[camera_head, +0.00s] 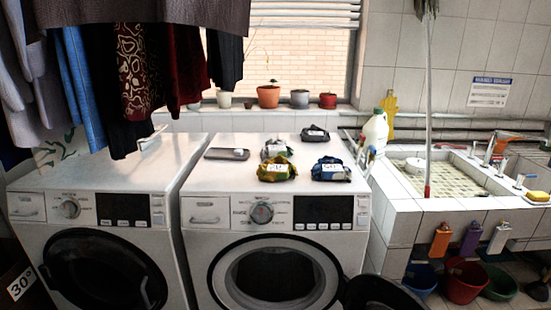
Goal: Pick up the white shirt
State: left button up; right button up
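Several small folded cloth bundles with pale labels lie on top of the right washing machine (215,170). A pale grey-white bundle (274,148) lies behind a yellow-green one (277,170); it is the closest match to the white shirt, but it is small and I cannot be sure. A dark blue bundle (331,170) lies to the right, and a black one (315,134) lies at the back. Neither of my grippers shows in the head view.
A grey flat object (227,154) lies left of the bundles. A white jug (375,133) and tiled sink (405,205) stand right. A dark round door-like part (382,294) sticks out low in front.

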aim_at(273, 147)
jog(key=u, duration=0.45)
jog(key=i, duration=1.55)
jog(key=z, duration=0.45)
